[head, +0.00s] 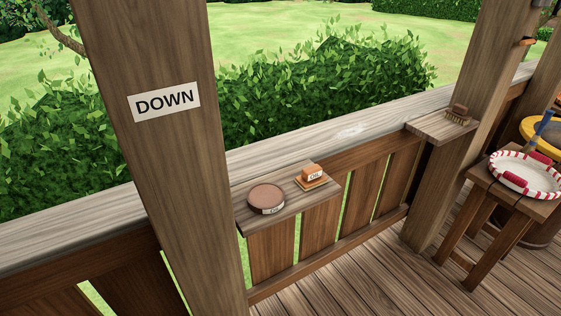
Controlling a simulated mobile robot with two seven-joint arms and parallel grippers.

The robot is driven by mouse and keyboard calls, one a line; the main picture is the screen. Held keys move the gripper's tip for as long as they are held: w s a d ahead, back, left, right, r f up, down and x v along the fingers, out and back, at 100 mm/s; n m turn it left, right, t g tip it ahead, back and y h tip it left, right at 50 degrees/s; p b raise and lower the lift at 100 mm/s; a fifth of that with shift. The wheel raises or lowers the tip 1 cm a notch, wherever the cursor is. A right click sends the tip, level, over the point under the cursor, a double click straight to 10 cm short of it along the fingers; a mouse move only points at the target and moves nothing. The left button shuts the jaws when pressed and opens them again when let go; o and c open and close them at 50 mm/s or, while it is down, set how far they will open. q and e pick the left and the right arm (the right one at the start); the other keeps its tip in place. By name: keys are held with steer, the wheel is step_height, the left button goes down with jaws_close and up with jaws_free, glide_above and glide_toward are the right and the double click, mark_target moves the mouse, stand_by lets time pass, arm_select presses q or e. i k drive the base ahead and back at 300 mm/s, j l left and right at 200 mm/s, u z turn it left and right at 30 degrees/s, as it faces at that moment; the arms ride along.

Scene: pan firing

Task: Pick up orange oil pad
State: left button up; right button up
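The orange oil pad (312,174) is a small orange block with a white label reading "OIL". It rests on a thin orange-brown base (311,184) on a small wooden shelf (287,208) fixed to the railing. A round brown disc-shaped container (267,198) with a white label sits to its left on the same shelf. Neither of my grippers shows in the head view.
A thick post (165,170) with a "DOWN" sign (164,102) stands left of the shelf. A brush (458,114) sits on another shelf at right. A stool (513,196) holds a red-and-white rimmed tray (527,174). The wooden floor (370,275) in front is clear.

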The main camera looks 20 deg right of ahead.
mark_target(312, 176)
steer(key=z, duration=0.85)
steer(key=i+l, duration=0.1)
steer(key=l, duration=0.2)
steer(key=i+l, duration=0.1)
steer(key=l, duration=0.2)
